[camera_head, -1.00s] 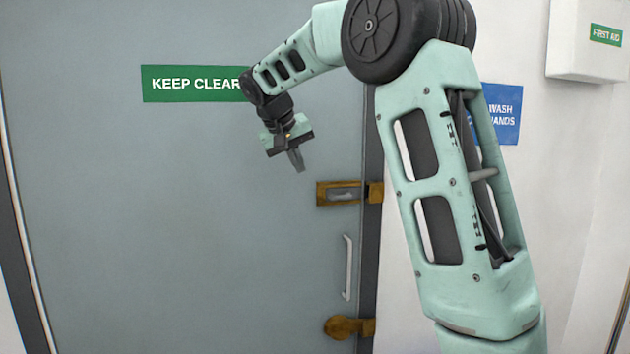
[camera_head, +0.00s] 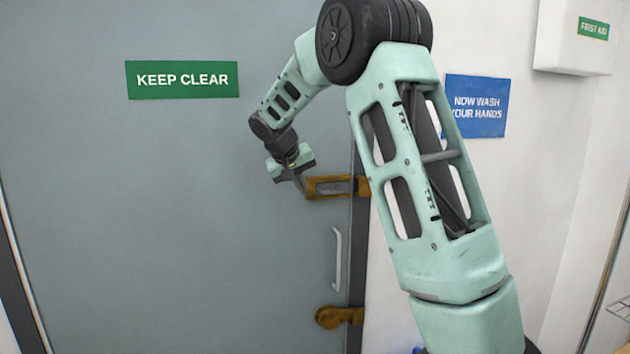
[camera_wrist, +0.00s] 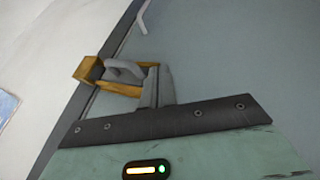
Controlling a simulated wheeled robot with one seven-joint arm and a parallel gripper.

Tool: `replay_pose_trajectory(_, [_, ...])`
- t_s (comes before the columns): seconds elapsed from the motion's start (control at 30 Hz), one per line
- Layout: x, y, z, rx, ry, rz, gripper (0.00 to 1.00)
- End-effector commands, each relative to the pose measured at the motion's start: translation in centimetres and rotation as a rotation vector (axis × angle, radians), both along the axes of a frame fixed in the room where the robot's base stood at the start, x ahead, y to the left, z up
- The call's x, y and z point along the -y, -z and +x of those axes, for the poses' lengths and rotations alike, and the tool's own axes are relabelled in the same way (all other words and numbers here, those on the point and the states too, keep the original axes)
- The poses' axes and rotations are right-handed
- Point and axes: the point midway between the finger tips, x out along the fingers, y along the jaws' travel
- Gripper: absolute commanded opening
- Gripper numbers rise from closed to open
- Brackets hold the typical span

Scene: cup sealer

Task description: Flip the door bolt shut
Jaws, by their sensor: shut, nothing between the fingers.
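The door bolt (camera_head: 330,180) is a brass-coloured frame on the right edge of the grey door (camera_head: 180,220), below the sign and above the pull handle. My gripper (camera_head: 301,186) is shut and empty at the left end of the bolt. In the wrist view its fingers (camera_wrist: 153,88) overlap that end of the bolt; I cannot tell whether they touch it.
A pale pull handle (camera_head: 337,258) stands below the bolt, with a round brass latch (camera_head: 330,317) lower down. The dark door frame (camera_head: 357,245) runs beside them. A green sign (camera_head: 182,80) and a blue sign (camera_head: 476,106) are flat. The door's left side is clear.

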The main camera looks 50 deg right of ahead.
Motion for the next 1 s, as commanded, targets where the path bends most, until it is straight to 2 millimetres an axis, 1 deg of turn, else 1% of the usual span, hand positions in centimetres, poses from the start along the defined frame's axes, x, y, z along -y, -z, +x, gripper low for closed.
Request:
replay_pose_trajectory(0.1, [1.7,0.0,-0.8,-0.001,0.004,0.001,0.00])
replay_pose_trajectory(0.2, [2.7,0.4,-1.3,-0.001,0.002,0.000,0.00])
replay_pose_trajectory(0.3, [3.3,0.7,-1.6,-0.001,0.000,0.001,0.00])
replay_pose_trajectory(0.77, [3.9,1.0,-1.9,0.001,0.002,0.000,0.00])
replay_pose_trajectory(1.0, [7.5,1.1,-4.1,0.002,0.005,0.000,0.00])
